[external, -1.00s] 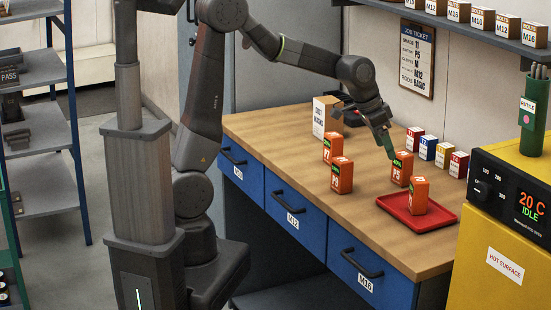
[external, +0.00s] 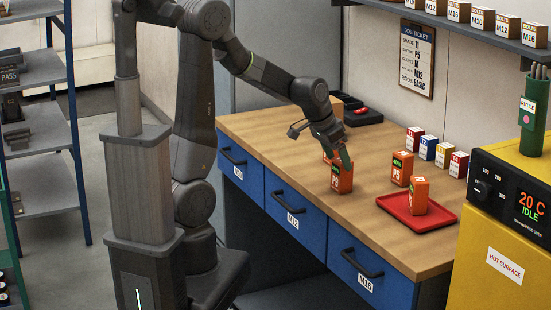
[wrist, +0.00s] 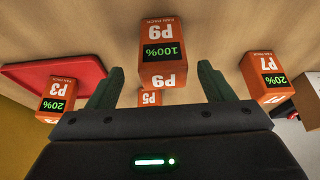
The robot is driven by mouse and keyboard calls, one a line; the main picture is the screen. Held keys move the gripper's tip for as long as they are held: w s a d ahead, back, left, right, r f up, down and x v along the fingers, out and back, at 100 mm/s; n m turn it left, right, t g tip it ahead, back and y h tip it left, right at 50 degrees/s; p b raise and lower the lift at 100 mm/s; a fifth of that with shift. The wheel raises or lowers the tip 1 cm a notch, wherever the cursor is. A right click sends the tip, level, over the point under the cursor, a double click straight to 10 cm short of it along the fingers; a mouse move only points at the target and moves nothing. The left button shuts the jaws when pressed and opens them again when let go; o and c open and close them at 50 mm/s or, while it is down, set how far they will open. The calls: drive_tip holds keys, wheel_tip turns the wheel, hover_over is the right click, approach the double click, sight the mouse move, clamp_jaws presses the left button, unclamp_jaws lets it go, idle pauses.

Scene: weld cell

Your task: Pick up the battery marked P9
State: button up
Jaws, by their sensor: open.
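The orange battery marked P9 (external: 341,180) stands upright on the wooden bench near its front edge. In the wrist view, P9 (wrist: 165,52) shows upside down in the middle, with a green 100% display. My gripper (external: 341,158) is at the top of P9 in the external view. In the wrist view my gripper (wrist: 161,73) is open, with one green finger on each side of P9's near end and visible gaps to both. Whether the fingers reach down around it is hard to tell.
Battery P5 (external: 402,168) stands to the right. P3 (wrist: 58,98) is on the red tray (external: 392,205). P7 (wrist: 268,75), reading 20%, stands close by and is mostly hidden behind my gripper externally. Several small boxes (external: 443,155) line the wall. The bench's front left is clear.

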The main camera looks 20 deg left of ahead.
sight(344, 172)
drive_tip(key=shift+w+p+x, duration=0.1)
drive_tip(key=shift+p+x, duration=0.05)
drive_tip(key=shift+x, duration=1.45)
drive_tip(key=shift+w+p+x, duration=0.15)
drive_tip(key=shift+x, duration=1.45)
drive_tip(key=shift+r, duration=0.1)
drive_tip(key=c, duration=1.3)
